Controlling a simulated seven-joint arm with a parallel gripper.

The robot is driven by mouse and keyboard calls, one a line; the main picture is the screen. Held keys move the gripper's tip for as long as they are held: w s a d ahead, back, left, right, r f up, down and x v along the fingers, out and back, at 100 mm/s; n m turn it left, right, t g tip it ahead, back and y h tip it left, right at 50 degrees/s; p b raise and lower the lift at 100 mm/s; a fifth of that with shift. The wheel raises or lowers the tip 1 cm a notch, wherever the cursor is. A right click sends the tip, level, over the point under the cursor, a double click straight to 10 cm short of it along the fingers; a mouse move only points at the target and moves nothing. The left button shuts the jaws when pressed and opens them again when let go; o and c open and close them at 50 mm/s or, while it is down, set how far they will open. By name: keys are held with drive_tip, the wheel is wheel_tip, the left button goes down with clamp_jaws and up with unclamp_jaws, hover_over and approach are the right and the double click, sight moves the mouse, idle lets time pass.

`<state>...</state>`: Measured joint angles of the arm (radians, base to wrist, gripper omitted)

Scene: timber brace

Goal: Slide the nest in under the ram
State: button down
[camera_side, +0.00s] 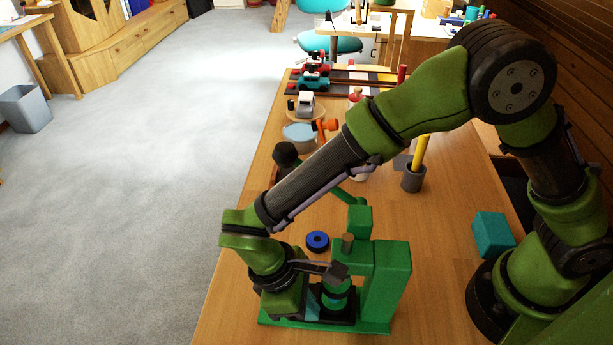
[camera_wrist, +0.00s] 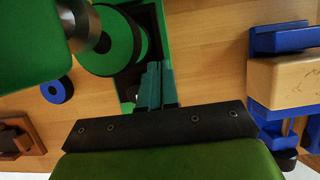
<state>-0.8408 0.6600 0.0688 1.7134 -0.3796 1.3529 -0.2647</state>
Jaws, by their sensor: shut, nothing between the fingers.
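The green press (camera_side: 385,285) stands on the bench, its base along the front. Its grey ram (camera_wrist: 90,28) points down from the green head (camera_wrist: 30,30) in the wrist view. The dark nest (camera_wrist: 153,22) holds a green round part with a black ring (camera_wrist: 112,42). The ram overlaps the left side of this part in that view; I cannot tell whether they line up. My gripper (camera_wrist: 154,68) is shut and empty, its teal fingertips beside the nest's near end; contact is unclear. In the side view my gripper (camera_side: 312,300) is low at the press, partly hiding the nest.
A blue ring (camera_side: 317,240) lies on the bench behind the press. The press lever's black knob (camera_side: 286,153) sticks up behind my forearm. A teal block (camera_side: 492,234) and a grey cup (camera_side: 412,178) stand to the right. A wooden block with blue parts (camera_wrist: 285,80) shows at the right.

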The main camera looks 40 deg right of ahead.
drive_tip(key=shift+f, duration=0.1)
drive_tip(key=shift+w+a, duration=0.35)
drive_tip(key=shift+w, duration=0.05)
drive_tip(key=shift+w+a, duration=0.95)
drive_tip(key=shift+a, duration=0.05)
drive_tip(key=w+a+r, duration=0.7)
drive_tip(key=r, duration=0.2)
drive_tip(key=x, duration=1)
drive_tip(key=shift+s+d, duration=0.15)
drive_tip(key=shift+d, duration=0.15)
drive_tip(key=shift+s+d+r, duration=0.15)
drive_tip(key=shift+s+d, duration=1.15)
